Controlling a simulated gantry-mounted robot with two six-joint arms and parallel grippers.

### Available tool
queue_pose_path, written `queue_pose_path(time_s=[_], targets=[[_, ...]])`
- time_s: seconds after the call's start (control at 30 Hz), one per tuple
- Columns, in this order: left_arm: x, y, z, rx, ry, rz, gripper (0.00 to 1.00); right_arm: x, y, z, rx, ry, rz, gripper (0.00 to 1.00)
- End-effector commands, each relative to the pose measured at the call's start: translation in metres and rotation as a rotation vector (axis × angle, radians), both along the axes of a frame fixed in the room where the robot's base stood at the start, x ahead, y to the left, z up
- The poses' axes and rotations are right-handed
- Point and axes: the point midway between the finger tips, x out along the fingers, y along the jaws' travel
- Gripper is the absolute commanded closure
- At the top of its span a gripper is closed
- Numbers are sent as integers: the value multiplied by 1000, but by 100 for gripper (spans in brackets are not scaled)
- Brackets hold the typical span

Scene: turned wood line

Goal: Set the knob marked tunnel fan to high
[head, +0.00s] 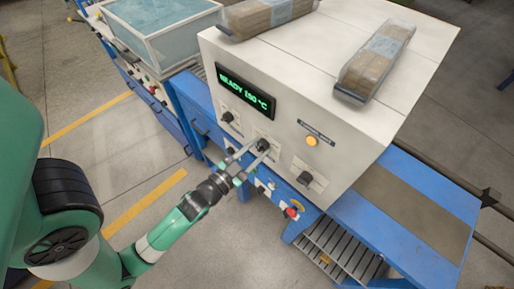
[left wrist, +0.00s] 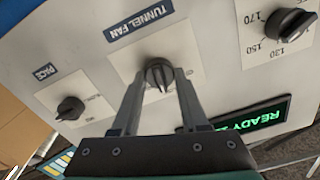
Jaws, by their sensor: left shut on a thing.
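The tunnel fan knob (left wrist: 158,70) is black and round with a raised grip, on a white plate under a dark "TUNNEL FAN" label (left wrist: 139,20) in the left wrist view. In the head view the knob (head: 263,144) is the middle one on the white machine's front. My left gripper (left wrist: 158,79) is shut on the knob, one finger on each side; it also shows in the head view (head: 261,148). The setting marks around the knob are hidden or unreadable, so its setting cannot be told. My right gripper is not in view.
The pace knob (left wrist: 70,107) and temperature knob (left wrist: 290,24) flank it. A green-lit display (head: 246,91) reads "READY" with a temperature. An amber lamp (head: 312,141) is nearby. Wrapped packs (head: 375,62) lie on top.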

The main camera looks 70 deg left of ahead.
Motion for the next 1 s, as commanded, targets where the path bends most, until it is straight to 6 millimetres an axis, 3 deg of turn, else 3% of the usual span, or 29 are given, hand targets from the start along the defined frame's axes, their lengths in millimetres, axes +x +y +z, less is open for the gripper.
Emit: queue_pose_path(time_s=[0.4, 1.0], targets=[[0, -1, 2, 298, 162, -1, 100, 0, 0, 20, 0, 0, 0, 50], [1, -1, -1, 741, 399, -1, 100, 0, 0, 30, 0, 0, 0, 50]])
